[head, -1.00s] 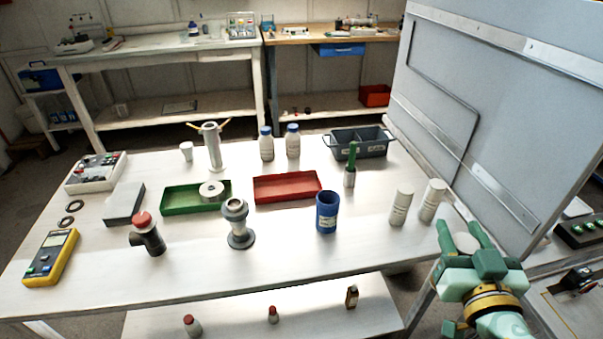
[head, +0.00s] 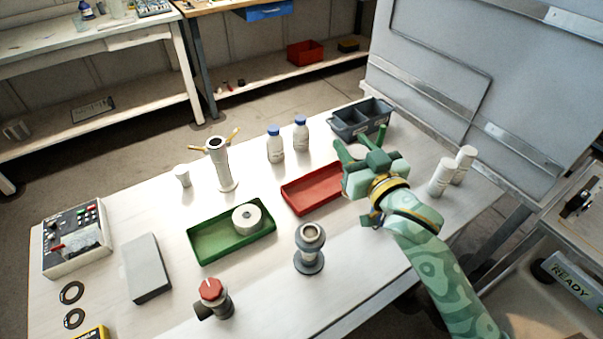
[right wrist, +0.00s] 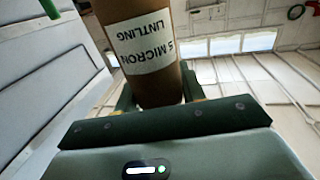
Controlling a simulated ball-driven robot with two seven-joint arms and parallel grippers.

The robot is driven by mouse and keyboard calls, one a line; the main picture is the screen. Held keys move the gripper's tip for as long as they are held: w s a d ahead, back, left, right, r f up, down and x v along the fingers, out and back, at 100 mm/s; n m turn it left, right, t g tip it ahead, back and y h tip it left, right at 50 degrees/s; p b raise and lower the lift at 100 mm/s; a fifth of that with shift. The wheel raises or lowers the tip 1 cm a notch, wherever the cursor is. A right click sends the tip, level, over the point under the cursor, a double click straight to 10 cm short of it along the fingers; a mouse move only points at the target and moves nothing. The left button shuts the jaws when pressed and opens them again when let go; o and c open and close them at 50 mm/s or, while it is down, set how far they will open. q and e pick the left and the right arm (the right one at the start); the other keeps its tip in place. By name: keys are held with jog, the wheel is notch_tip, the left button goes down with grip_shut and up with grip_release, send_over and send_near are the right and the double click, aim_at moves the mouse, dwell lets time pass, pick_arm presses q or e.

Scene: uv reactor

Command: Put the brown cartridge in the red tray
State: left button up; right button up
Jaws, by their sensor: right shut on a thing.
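The brown cartridge (right wrist: 145,50) shows in the right wrist view as a brown cylinder with a white printed label. It stands between the fingers of my right gripper (right wrist: 155,95), which is shut on it. In the head view my right gripper (head: 360,150) is above the table, just right of the red tray (head: 312,190), and its hand hides the cartridge. The red tray is shallow, its visible part is empty, and its right end is partly covered by the hand. My left gripper is not in view.
A green tray (head: 200,242) holding a pale ring (head: 247,217) lies left of the red tray. Two blue-capped bottles (head: 275,148) and a grey divided bin (head: 348,128) stand behind. A grey flanged fitting (head: 309,258) stands in front. Two white cylinders (head: 440,177) stand right.

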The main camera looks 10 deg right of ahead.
jog(key=w+a+f+b, duration=0.3)
jog(key=w+f+b, duration=0.4)
jog(key=w+f, duration=0.5)
jog(key=shift+w+f+b, duration=0.2)
jog(key=shift+f+b, duration=0.1)
jog(key=shift+b, duration=0.1)
jog(key=o, duration=1.3)
jog(key=shift+a+f, duration=0.1)
jog(key=shift+f, duration=0.05)
pick_arm(q)
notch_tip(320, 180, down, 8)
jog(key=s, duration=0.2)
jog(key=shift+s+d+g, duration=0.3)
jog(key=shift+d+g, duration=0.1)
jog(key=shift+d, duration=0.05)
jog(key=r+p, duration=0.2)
jog(key=p, duration=0.1)
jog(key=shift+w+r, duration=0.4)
pick_arm(e)
jog(key=s, duration=0.4)
jog(key=s+d, duration=0.1)
jog(key=s, duration=0.3)
jog(key=s+d, duration=0.1)
jog(key=s, duration=0.3)
